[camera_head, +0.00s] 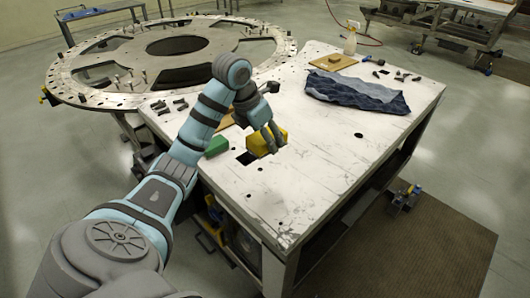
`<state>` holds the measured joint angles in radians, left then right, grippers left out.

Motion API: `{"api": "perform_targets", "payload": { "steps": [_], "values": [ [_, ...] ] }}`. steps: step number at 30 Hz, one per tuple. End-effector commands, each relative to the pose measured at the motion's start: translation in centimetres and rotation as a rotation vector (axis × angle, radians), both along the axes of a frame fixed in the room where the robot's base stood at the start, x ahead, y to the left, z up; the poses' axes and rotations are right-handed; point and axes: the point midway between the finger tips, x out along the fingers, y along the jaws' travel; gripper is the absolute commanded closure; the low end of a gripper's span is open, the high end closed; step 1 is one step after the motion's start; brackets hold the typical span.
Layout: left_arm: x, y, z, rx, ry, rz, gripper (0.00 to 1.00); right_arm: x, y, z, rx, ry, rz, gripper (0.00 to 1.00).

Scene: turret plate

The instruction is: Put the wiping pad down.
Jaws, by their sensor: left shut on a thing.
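A yellow pad (259,145), which I take to be the wiping pad, is between the fingers of my left gripper (272,139). The gripper is shut on it, over the near left part of the white worktable (305,180). I cannot tell whether the pad touches the tabletop. The fingers hide part of the pad. My right gripper is not in view.
A green block (216,146) lies left of the pad, beside a dark rectangular opening (246,158) in the tabletop. A blue cloth (357,93), a spray bottle (350,42) and small dark parts lie farther back. The large round plate (65,82) stands behind left. The table's right front is clear.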

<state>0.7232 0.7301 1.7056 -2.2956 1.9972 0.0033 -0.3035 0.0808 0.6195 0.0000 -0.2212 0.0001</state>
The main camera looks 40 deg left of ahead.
Motion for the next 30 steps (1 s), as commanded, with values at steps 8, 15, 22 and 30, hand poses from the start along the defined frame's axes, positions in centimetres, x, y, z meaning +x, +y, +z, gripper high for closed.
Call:
{"api": "perform_targets", "payload": {
  "steps": [8,15,22,30],
  "values": [
    [-0.1,0.6,0.6,0.019,-0.003,0.027,0.95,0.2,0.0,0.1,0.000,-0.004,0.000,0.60],
    [-0.1,0.6,-2.6,0.018,-0.002,0.026,0.95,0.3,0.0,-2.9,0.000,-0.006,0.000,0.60],
    [-0.1,0.5,-11.4,0.017,-0.002,0.026,0.95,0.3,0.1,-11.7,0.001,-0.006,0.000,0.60],
    [-0.2,0.5,-16.3,0.018,0.003,0.026,0.95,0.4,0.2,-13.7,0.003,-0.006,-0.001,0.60]
  ]
}}
